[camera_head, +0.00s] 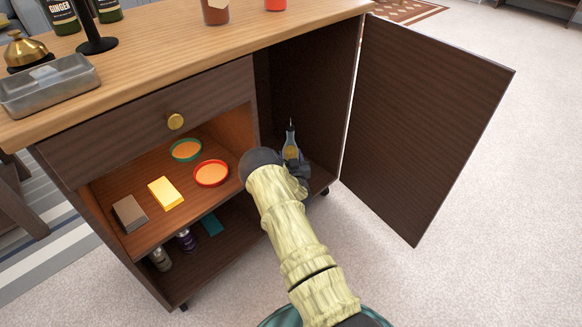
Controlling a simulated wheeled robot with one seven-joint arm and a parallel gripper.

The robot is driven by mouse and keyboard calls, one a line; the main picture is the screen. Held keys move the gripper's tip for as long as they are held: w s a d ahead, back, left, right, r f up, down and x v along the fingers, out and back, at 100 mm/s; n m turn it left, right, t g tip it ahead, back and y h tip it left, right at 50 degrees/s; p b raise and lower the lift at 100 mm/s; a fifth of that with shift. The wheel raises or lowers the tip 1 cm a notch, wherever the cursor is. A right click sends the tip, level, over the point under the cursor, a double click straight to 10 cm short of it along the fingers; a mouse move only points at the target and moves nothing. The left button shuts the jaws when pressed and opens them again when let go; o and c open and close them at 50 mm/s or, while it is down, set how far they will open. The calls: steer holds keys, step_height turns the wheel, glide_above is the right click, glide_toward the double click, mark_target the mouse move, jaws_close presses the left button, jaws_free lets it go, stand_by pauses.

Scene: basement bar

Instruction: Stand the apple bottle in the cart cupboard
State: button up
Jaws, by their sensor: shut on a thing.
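The apple bottle (290,150) is a small greenish-yellow bottle with a thin dark spout; it looks about upright. Its lower part is hidden by my gripper (296,168), which is shut on it. My arm reaches in from the bottom of the view, and the gripper is at the opening of the cart cupboard (308,85). The cupboard is the dark right compartment of the cart. Whether the bottle's base touches the cupboard floor is hidden.
The cupboard door (425,125) stands wide open on the right. Left of the cupboard, open shelves hold a green-rimmed bowl (186,150), a red-rimmed bowl (211,173), a yellow block (165,193) and a brown block (129,213). A metal tray (48,84) is on top.

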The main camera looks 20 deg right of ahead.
steer(key=shift+r, duration=0.1)
steer(key=shift+d+f+b, duration=0.1)
steer(key=shift+f+b, duration=1.15)
steer(key=shift+f, duration=0.7)
steer(key=o, duration=1.5)
steer(key=shift+f, duration=0.1)
